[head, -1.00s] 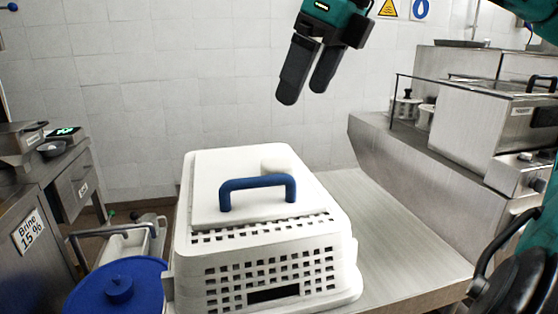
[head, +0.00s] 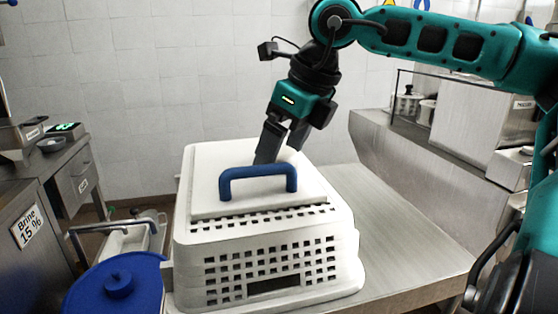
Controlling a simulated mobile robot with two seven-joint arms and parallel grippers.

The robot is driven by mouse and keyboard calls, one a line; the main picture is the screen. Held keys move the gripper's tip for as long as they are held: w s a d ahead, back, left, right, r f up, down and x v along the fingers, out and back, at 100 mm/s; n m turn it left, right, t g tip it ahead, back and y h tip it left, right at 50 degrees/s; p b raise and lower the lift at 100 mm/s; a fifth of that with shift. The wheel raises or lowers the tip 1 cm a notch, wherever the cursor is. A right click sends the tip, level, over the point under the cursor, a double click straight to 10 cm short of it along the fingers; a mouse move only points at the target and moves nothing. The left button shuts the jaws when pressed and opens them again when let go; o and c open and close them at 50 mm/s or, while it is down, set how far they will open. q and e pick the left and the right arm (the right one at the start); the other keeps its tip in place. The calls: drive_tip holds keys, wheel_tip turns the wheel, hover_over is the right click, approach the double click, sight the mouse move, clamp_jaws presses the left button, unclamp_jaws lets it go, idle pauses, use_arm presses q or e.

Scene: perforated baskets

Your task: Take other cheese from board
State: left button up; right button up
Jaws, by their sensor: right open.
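A white board (head: 215,200) with a blue handle (head: 257,174) lies on top of an upturned-looking white perforated basket (head: 340,245). A small white cheese (head: 285,156) sits at the back right of the board, behind the handle. It is partly hidden by my fingers and blends with the board. My right gripper (head: 280,150) points down at the cheese with its fingers open. One finger is left of the cheese and the other is by its right rear side. I cannot tell whether they touch it. My left gripper is out of view.
The basket stands on a steel table (head: 385,235) with free room on its right. A blue lid (head: 118,285) is at the front left. A steel unit with a rail (head: 455,150) stands at the right. The blue handle rises close in front of my right fingers.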

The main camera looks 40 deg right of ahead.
drive_tip(key=shift+f, duration=0.1)
drive_tip(key=c, duration=1.2)
